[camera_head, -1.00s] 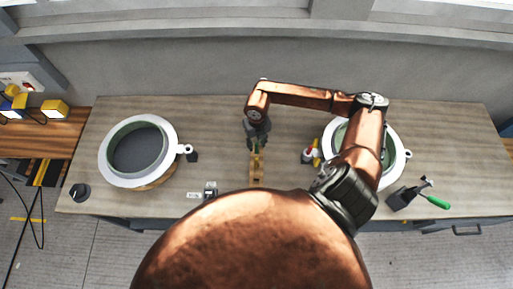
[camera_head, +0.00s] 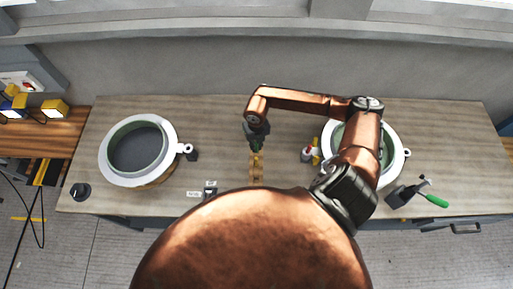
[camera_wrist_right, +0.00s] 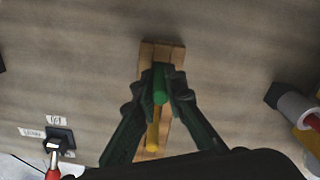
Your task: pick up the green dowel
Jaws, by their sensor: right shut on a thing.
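The green dowel (camera_wrist_right: 160,84) shows end-on in the right wrist view, between the fingertips of my right gripper (camera_wrist_right: 160,92). The gripper is shut on it. In the head view my right gripper (camera_head: 256,147) points down at the far end of a small wooden block (camera_head: 256,172), and the dowel is mostly hidden by the fingers. The wooden block also shows in the right wrist view (camera_wrist_right: 158,49), with a yellow dowel (camera_wrist_right: 153,136) nearer its other end. I cannot tell whether the green dowel is clear of the block. My left gripper is not in view.
White-rimmed round moulds stand at left (camera_head: 110,172) and right (camera_head: 397,167), the right one partly behind my arm. A green-handled tool (camera_head: 434,200) lies at the right. A small dark stand (camera_head: 210,189) sits front-left of the block. The bench (camera_head: 220,130) is clear around the block.

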